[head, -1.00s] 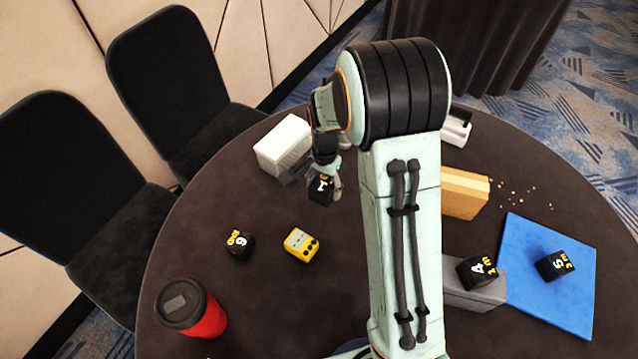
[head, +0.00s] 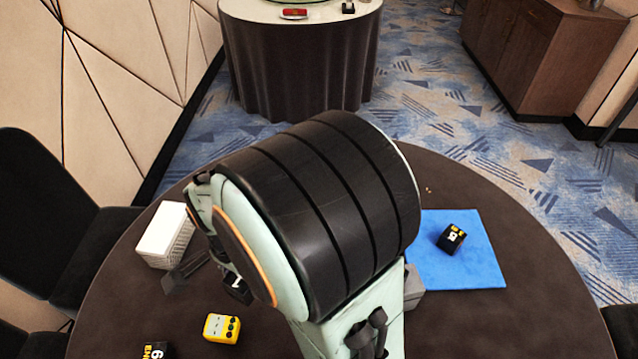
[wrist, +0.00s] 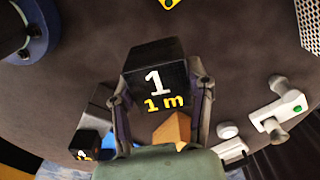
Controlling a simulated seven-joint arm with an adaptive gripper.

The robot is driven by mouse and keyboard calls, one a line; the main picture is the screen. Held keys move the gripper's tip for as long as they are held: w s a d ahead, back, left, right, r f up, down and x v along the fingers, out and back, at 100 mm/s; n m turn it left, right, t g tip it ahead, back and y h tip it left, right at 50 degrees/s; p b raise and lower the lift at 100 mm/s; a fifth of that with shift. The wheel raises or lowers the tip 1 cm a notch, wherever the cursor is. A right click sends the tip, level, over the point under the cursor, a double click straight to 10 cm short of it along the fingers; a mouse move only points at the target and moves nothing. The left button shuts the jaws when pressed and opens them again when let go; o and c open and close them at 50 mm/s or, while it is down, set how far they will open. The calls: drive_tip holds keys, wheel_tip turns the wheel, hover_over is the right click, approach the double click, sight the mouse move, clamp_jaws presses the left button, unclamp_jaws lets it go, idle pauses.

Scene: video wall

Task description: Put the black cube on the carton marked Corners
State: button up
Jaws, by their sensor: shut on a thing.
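My gripper (wrist: 160,88) is shut on a black cube (wrist: 157,78) with a white "1" and yellow "1 m" on its face. It holds the cube above the dark round table. In the head view the held cube (head: 238,289) shows only partly beside my arm, which hides most of the gripper. A tan-orange block (wrist: 172,129) shows beyond the fingers in the wrist view, partly covered. A grey carton (head: 413,288) shows partly behind my arm in the head view. A white carton (head: 163,236) stands at the table's left. I cannot read the word Corners on any carton.
A blue mat (head: 475,266) at the right bears another black cube (head: 450,240). Dark tool-like pieces (head: 180,277) lie by the white carton. White items (wrist: 277,118) show at the wrist view's right.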

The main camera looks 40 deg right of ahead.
drive_tip(key=s+d+r+m, duration=0.2)
drive_tip(key=d+r+m, duration=0.3)
drive_tip(key=d, duration=0.5)
drive_tip(key=s+d+r+m, duration=0.3)
drive_tip(key=d+m, duration=0.4)
drive_tip(key=d, duration=0.3)
drive_tip(key=w+d+f, duration=0.8)
drive_tip(key=w+d, duration=0.1)
drive_tip(key=shift+d+f, duration=0.15)
drive_tip(key=shift+f, duration=0.2)
drive_tip(key=shift+w+d+f, duration=0.25)
drive_tip(key=shift+w+f, duration=0.05)
drive_tip(key=shift+f, duration=1.75)
drive_tip(key=shift+f, duration=0.15)
drive_tip(key=o, duration=1.2)
drive_tip(key=shift+c, duration=0.2)
